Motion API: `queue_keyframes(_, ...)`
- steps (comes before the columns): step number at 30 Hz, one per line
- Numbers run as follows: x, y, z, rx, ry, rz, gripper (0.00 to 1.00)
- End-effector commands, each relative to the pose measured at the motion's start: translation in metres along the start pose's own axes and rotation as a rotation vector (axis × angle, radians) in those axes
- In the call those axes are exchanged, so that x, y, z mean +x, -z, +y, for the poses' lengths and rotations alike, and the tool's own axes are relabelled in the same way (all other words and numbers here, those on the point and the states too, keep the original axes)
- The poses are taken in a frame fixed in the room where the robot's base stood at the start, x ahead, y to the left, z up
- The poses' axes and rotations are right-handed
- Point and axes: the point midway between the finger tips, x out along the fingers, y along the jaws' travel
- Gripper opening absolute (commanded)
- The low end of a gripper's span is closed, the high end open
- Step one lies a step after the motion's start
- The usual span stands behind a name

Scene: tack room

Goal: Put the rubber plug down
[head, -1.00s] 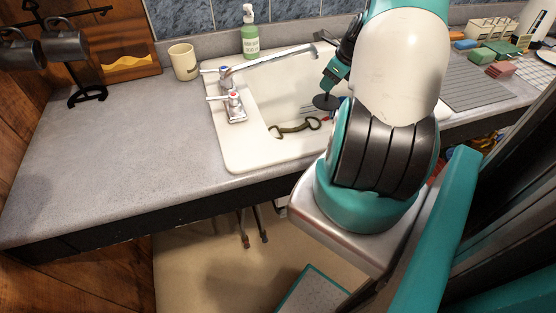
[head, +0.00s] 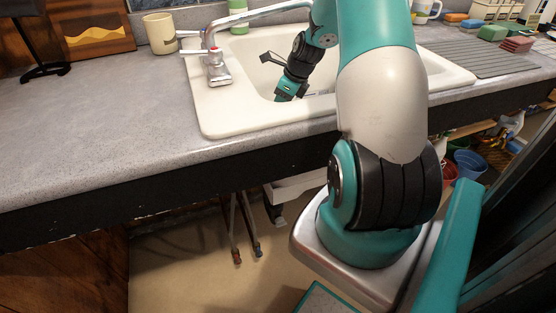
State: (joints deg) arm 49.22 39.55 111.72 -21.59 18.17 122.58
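My gripper (head: 286,96) is down inside the white sink (head: 222,122), its lower end close to the near wall of the basin. The fingertips are small and partly cut off by the sink's rim, so I cannot tell whether they are open or shut. The rubber plug does not show now; the basin floor under my gripper is hidden by the near rim and my arm.
The chrome tap (head: 218,68) stands at the sink's left, its spout reaching over the basin. A cream mug (head: 160,33) and a green bottle (head: 238,14) stand behind. The counter (head: 110,110) at left is clear. A ribbed drainboard (head: 480,58) lies right.

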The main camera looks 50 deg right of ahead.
Motion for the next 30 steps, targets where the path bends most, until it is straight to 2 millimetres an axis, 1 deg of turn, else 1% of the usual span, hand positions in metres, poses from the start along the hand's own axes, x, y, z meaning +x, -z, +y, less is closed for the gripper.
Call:
queue_keyframes(1,-0.001,-0.007,0.006,-0.04,-0.016,-0.001,0.0)
queue_keyframes(2,0.0,-0.009,0.009,-0.055,-0.022,0.0,0.0)
queue_keyframes(5,0.008,-0.01,0.013,-0.083,-0.036,0.001,0.0)
queue_keyframes(9,0.033,0.0,0.014,-0.088,-0.041,0.002,0.0)
queue_keyframes(12,0.049,0.007,0.014,-0.088,-0.04,0.001,0.0)
queue_keyframes(19,0.068,0.014,0.013,-0.089,-0.038,0.0,0.0)
queue_keyframes(24,0.09,0.024,0.013,-0.087,-0.039,0.001,0.0)
queue_keyframes(26,0.094,0.025,0.013,-0.088,-0.037,0.0,0.0)
queue_keyframes(30,0.093,0.025,0.013,-0.089,-0.036,0.0,0.0)
